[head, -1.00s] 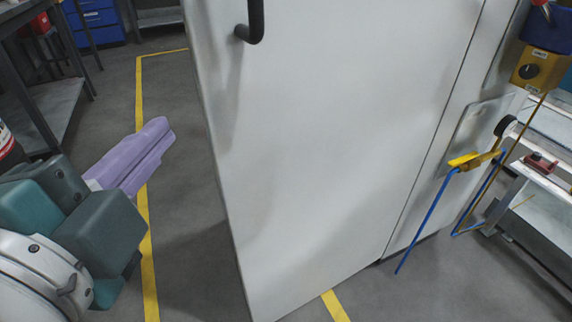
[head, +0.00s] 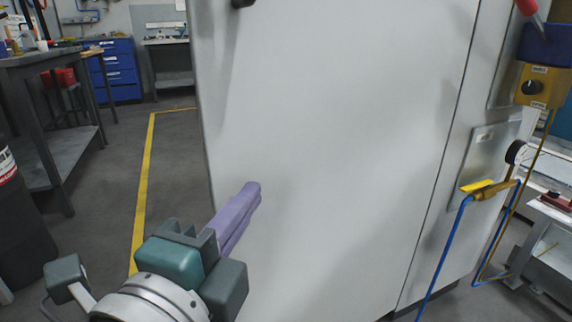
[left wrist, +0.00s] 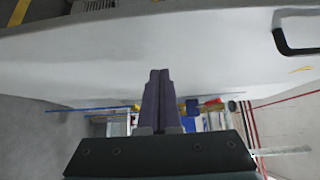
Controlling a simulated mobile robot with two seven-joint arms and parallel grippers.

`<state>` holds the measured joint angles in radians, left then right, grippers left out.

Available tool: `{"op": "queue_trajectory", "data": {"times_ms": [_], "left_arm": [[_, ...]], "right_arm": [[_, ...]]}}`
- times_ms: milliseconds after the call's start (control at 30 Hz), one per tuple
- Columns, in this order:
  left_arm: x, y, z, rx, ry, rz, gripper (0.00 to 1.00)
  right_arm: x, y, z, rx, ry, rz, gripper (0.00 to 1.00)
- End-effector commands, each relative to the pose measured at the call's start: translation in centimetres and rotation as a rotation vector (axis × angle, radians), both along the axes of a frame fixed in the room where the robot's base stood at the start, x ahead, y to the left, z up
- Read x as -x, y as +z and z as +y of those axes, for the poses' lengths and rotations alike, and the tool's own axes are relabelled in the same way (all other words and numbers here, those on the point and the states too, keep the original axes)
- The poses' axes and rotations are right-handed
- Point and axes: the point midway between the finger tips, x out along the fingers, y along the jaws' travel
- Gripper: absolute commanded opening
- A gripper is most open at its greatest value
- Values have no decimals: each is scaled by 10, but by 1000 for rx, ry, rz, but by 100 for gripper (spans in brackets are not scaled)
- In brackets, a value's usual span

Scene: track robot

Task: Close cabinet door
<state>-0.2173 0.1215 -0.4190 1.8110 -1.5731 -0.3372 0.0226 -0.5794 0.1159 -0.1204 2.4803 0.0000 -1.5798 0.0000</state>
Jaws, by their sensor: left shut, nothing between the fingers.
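The white cabinet door (head: 330,150) fills the middle of the head view and stands swung out, with its free edge on the left. The lower end of its black handle (head: 242,3) shows at the top. My left gripper (head: 250,190), with purple fingers, is shut and empty. It overlaps the door's left part in the head view; I cannot tell whether it touches. In the left wrist view the shut fingers (left wrist: 158,80) point at the white door (left wrist: 190,50), and the black handle (left wrist: 298,40) is at the upper right. My right gripper is not in view.
A gauge with a yellow valve lever (head: 478,186) and blue hose is on the cabinet's right side. A workbench (head: 50,110) and blue drawers (head: 115,70) stand at the left. Grey floor with a yellow line (head: 143,190) is clear left of the door.

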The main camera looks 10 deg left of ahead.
Motion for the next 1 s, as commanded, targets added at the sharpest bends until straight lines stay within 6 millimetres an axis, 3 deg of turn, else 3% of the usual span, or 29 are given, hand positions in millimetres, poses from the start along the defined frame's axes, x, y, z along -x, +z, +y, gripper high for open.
{"op": "queue_trajectory", "data": {"times_ms": [100, 333, 1000], "left_arm": [[-24, 1, 0, -1, 2, -2, 0], [-45, 0, 20, 0, 0, 0, 0], [-52, -2, 30, 0, -10, 0, 0]], "right_arm": [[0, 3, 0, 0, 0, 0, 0], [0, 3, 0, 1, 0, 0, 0], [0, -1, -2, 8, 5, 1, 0]]}}
